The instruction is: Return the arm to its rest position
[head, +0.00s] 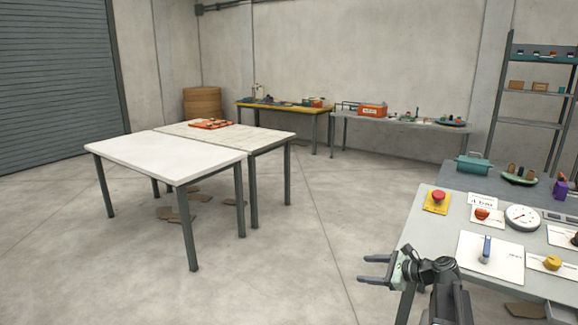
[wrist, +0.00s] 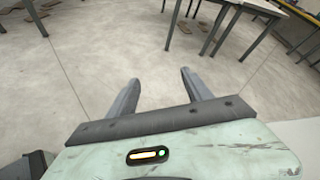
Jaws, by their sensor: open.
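My gripper (head: 372,270) shows in the head view at the lower right, beside the left edge of the control table (head: 431,227). Its two fingers point left, apart and with nothing between them. In the wrist view my gripper (wrist: 157,92) has its two fingers spread, with bare floor between and beyond them. My arm reaches up from the bottom edge of the head view, partly in front of the control table.
The control table carries a red button on a yellow base (head: 437,201), a round gauge (head: 522,217) and a blue lever (head: 486,249). A white table (head: 165,155) stands left. Open floor (head: 300,250) lies between. Benches and a shelf (head: 530,90) are behind.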

